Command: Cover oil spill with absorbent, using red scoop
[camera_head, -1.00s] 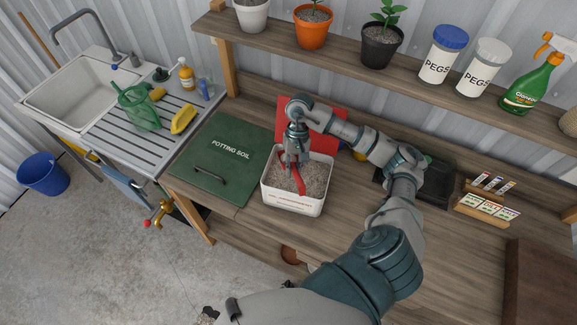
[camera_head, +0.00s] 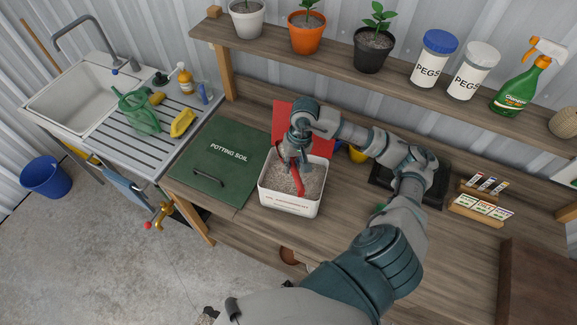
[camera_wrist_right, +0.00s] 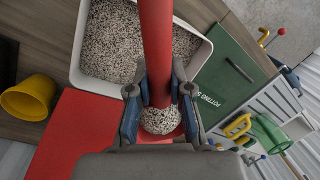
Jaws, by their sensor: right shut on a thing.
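A white tub (camera_head: 290,207) of grey-beige granular absorbent (camera_head: 312,182) stands on the wooden bench. My right gripper (camera_head: 297,160) is over the tub, pointing down, shut on the red scoop (camera_head: 298,182). In the right wrist view, the scoop's long red handle (camera_wrist_right: 156,45) runs between the two fingers (camera_wrist_right: 160,100). A heap of absorbent (camera_wrist_right: 161,119) lies in the scoop's bowl. I cannot tell whether the bowl clears the absorbent in the tub. No oil spill is clearly visible. My left gripper is out of view.
A green potting soil lid (camera_head: 221,163) lies left of the tub, a red panel (camera_head: 288,115) behind it. A yellow pot (camera_head: 356,155), black tray (camera_head: 432,187) and seed packet stand (camera_head: 476,210) are to the right. A shelf (camera_head: 275,40) with pots overhangs. Concrete floor lies front left.

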